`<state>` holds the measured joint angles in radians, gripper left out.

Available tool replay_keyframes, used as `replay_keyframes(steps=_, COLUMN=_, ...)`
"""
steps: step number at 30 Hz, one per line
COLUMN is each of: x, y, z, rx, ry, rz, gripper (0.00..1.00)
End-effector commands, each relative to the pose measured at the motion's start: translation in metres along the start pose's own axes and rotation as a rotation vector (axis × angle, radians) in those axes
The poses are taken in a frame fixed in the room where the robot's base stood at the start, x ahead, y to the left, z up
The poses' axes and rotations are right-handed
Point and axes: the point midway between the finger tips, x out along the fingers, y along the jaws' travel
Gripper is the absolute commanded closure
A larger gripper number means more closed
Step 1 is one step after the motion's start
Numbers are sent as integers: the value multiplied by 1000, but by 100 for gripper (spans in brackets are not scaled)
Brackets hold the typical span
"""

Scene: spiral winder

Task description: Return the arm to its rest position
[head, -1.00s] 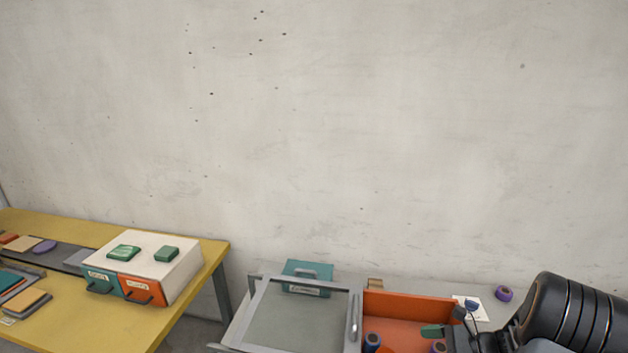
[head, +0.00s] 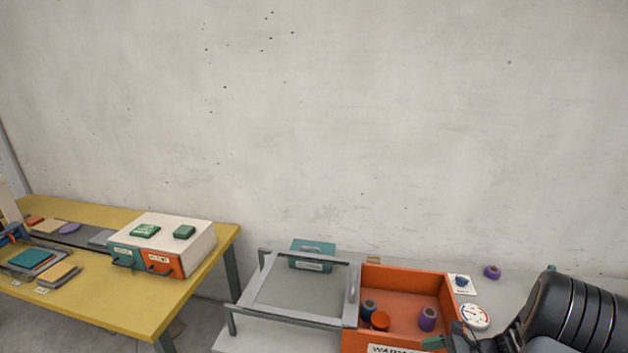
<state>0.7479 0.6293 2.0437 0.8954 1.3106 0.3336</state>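My arm, dark and ribbed, enters the head view at the lower right. My gripper (head: 452,343) is at the bottom edge, by the right front corner of an orange box (head: 408,274). A small green part shows at its tip. Most of the gripper is cut off or hidden by the arm, so I cannot tell whether it is open or shut.
The orange box holds a blue spool (head: 369,308), an orange one (head: 380,321) and a purple one (head: 427,319). Left of it stands a grey-framed panel (head: 297,289). A round dial (head: 475,316) and purple ring (head: 492,272) lie right. A yellow table (head: 130,308) stands left.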

Motion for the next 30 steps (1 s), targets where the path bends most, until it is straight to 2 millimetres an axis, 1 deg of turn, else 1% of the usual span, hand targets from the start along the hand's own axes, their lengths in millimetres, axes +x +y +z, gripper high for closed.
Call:
replay_keyframes(steps=6, x=2, y=30, z=2, rx=-201, ry=163, rz=155, gripper=11)
replay_keyframes(steps=11, x=5, y=46, z=11, rx=-404, ry=293, rz=293, gripper=11)
replay_keyframes(steps=14, x=7, y=55, z=19, rx=-558, ry=383, rz=388, gripper=11)
replay_keyframes(steps=17, x=9, y=64, z=30, rx=-756, ry=490, rz=499, gripper=11)
replay_keyframes(steps=21, x=14, y=75, z=52, rx=-1091, ry=660, rz=655, gripper=11)
replay_keyframes(steps=24, x=18, y=81, z=69, rx=-1296, ry=760, rz=725, gripper=11)
replay_keyframes(steps=27, x=24, y=87, z=85, rx=-1453, ry=834, rz=756, gripper=11)
replay_keyframes(steps=30, x=31, y=94, z=100, rx=-1564, ry=876, rz=756, gripper=11)
